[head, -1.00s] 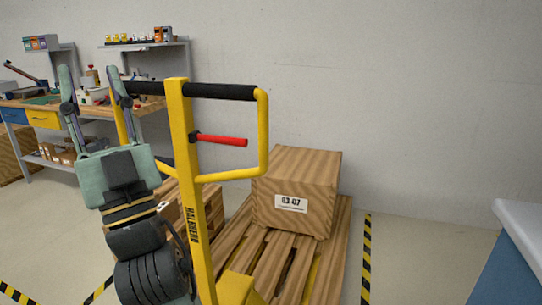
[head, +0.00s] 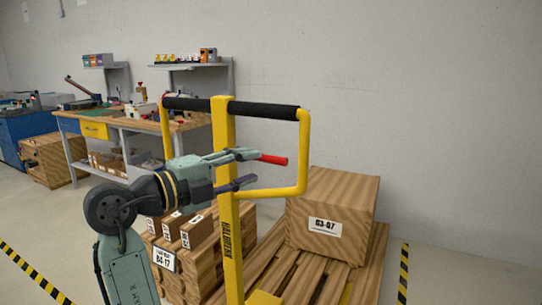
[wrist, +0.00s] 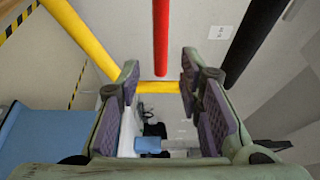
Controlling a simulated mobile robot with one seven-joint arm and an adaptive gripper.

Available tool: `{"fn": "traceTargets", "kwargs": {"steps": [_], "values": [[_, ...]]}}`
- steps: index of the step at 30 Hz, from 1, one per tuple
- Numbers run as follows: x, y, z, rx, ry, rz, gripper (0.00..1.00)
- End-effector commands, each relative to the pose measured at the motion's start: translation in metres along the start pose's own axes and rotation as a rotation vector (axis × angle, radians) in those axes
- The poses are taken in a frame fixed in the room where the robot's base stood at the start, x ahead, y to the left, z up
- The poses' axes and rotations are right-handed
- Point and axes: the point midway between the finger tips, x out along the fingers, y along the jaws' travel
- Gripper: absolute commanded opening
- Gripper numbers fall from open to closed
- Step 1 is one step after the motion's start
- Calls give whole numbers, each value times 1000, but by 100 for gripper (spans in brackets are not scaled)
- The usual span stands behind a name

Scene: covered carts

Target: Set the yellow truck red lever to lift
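The yellow truck (head: 231,250) stands in the middle of the head view, with a looped yellow handle and black grips. Its red lever (head: 272,160) juts to the right inside the handle loop, roughly level; the finger hides its root at the post. My gripper (head: 251,168) is open and reaches in from the left, its fingers overlapping the post and lever in view. In the wrist view the red lever (wrist: 160,35) hangs from the top edge, lined up with the gap between the open fingers (wrist: 158,76). I cannot tell whether anything touches.
The yellow handle bar (wrist: 157,87) crosses behind the fingertips in the wrist view, and a black grip (wrist: 255,40) runs at the right. A large box (head: 335,210) sits on a wooden pallet (head: 372,265), with smaller boxes (head: 205,235) at left. A workbench (head: 130,122) stands back left.

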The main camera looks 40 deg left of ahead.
Motion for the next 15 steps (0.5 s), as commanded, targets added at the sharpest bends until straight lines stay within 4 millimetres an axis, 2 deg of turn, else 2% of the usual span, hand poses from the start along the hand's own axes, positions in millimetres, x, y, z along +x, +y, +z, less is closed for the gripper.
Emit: {"fn": "traceTargets", "kwargs": {"steps": [1, 6, 10, 15], "values": [[11, -3, -1, -2, 2, 2, 33], [42, -3, 0, -3, 1, 0, 33], [59, -2, 0, -2, 0, -1, 33], [69, -1, 0, -2, -1, -1, 33]]}}
